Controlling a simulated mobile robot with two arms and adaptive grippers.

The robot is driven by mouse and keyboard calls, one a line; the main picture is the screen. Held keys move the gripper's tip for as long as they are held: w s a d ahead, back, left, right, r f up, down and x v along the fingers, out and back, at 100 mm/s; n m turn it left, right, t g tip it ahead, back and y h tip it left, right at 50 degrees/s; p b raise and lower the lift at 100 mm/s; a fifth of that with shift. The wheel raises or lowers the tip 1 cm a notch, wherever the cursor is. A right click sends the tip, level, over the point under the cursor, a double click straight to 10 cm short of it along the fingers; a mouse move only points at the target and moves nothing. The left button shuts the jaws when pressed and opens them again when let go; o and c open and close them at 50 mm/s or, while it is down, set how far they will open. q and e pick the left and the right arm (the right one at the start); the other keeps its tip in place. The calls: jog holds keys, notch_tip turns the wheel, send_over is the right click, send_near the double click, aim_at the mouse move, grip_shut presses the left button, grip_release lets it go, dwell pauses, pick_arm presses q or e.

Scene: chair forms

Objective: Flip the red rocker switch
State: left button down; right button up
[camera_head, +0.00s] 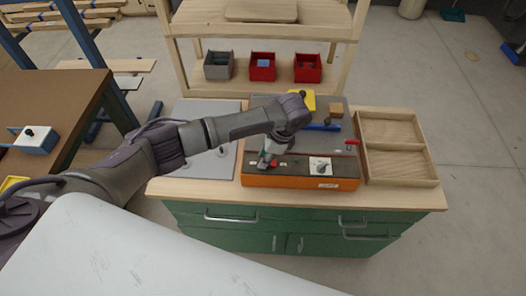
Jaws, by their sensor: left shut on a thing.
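An orange control box (300,183) with a dark top lies along the front of the wooden worktop. A small red rocker switch (274,164) shows near the left end of its top, partly hidden by my gripper. My left gripper (268,162) reaches down over this end of the box, its fingers closed at the red switch. The fingertips are small, so the exact contact is hard to make out. My right gripper is out of view.
A divided wooden tray (400,180) sits right of the box. A grey panel (199,110) lies at left, under my arm. Grey and red bins (262,74) stand on the shelf.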

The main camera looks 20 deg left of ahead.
aim_at(279, 164)
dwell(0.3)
pick_arm(q)
jog(key=c, duration=1)
grip_release()
jog(key=shift+o, duration=0.6)
jog(key=v, duration=1.2)
jog(key=shift+d, duration=0.25)
